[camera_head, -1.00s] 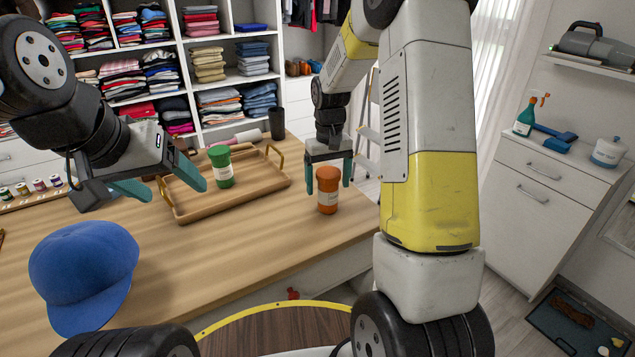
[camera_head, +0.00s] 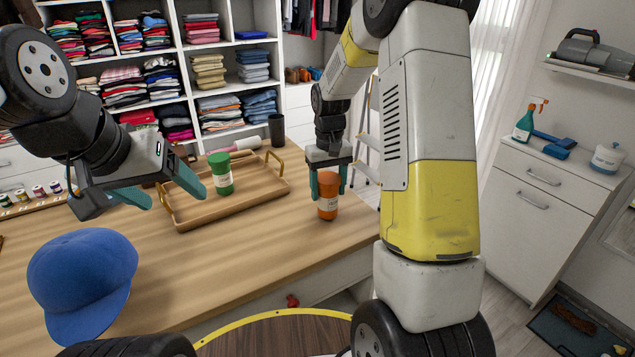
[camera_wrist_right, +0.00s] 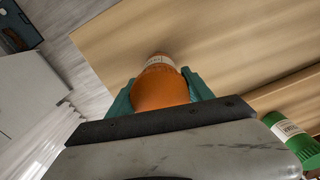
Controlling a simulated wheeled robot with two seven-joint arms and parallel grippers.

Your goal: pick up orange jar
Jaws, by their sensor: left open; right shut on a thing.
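The orange jar (camera_head: 327,206) has a white label and is upright at the right end of the wooden table, to the right of the tray. My right gripper (camera_head: 328,188) comes down from above and is shut on the jar, one finger on each side. In the right wrist view the orange jar (camera_wrist_right: 160,86) sits between the two teal fingers. Whether its base touches the table is hard to tell. My left gripper (camera_head: 160,199) is open and empty, above the table at the left.
A wooden tray (camera_head: 195,217) with raised handles holds a green jar (camera_head: 221,174). The green jar also shows in the right wrist view (camera_wrist_right: 300,145). A blue cap (camera_head: 82,275) lies at front left. A dark cup (camera_head: 277,130) stands behind the tray. The table front between cap and jar is clear.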

